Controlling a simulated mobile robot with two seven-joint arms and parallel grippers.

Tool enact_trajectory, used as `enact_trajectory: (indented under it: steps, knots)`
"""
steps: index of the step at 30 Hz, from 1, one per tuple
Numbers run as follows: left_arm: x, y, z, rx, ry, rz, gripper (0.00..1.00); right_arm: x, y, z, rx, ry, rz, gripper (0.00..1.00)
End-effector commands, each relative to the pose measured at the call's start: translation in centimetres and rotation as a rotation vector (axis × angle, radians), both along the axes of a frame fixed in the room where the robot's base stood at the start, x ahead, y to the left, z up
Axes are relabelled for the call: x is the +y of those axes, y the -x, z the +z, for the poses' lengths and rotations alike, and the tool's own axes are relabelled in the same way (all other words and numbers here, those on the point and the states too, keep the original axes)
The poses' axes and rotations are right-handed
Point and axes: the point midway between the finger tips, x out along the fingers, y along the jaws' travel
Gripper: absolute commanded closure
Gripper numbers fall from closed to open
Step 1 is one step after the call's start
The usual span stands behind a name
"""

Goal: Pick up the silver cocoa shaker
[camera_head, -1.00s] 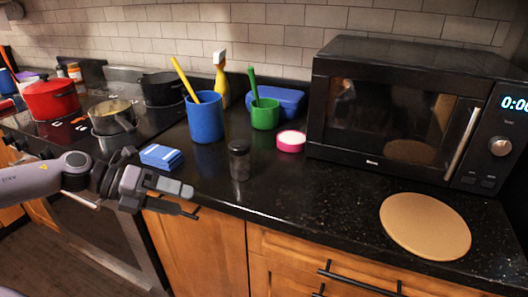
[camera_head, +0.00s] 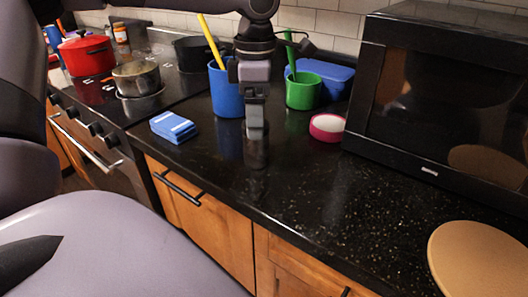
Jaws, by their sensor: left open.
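The cocoa shaker (camera_head: 257,155) is a small, dark grey, shiny cylinder upright on the black counter. It stands in front of the blue cup, and its upper part is hidden behind my left gripper (camera_head: 255,128). My left gripper comes down from above, open, with its fingers pointing down at the top of the shaker. I cannot tell whether the fingers touch it or are around it. My right gripper is not in view.
Behind stand a blue cup (camera_head: 226,98) with a yellow utensil and a green cup (camera_head: 302,92). A pink-rimmed container (camera_head: 327,127) is to the right, blue sponges (camera_head: 173,126) to the left. The microwave (camera_head: 440,100) bounds the right.

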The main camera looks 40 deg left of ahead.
Motion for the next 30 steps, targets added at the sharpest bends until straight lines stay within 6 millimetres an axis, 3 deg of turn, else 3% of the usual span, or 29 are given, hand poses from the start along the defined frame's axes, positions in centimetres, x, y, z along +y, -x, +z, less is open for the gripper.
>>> enact_trajectory:
  steps: [16,26,28,30]
  knots:
    - [0.3,-0.1,-6.3,0.004,0.005,0.004,0.13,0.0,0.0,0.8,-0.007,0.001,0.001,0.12]
    - [0.3,-0.1,-7.1,0.0,0.004,0.004,0.13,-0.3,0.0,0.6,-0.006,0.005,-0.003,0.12]
    - [0.3,-0.1,-7.1,0.0,0.004,0.004,0.3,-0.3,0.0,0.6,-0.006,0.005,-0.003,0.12]
    - [0.3,-0.1,-7.1,0.0,0.004,0.004,0.52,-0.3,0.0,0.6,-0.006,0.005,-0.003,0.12]
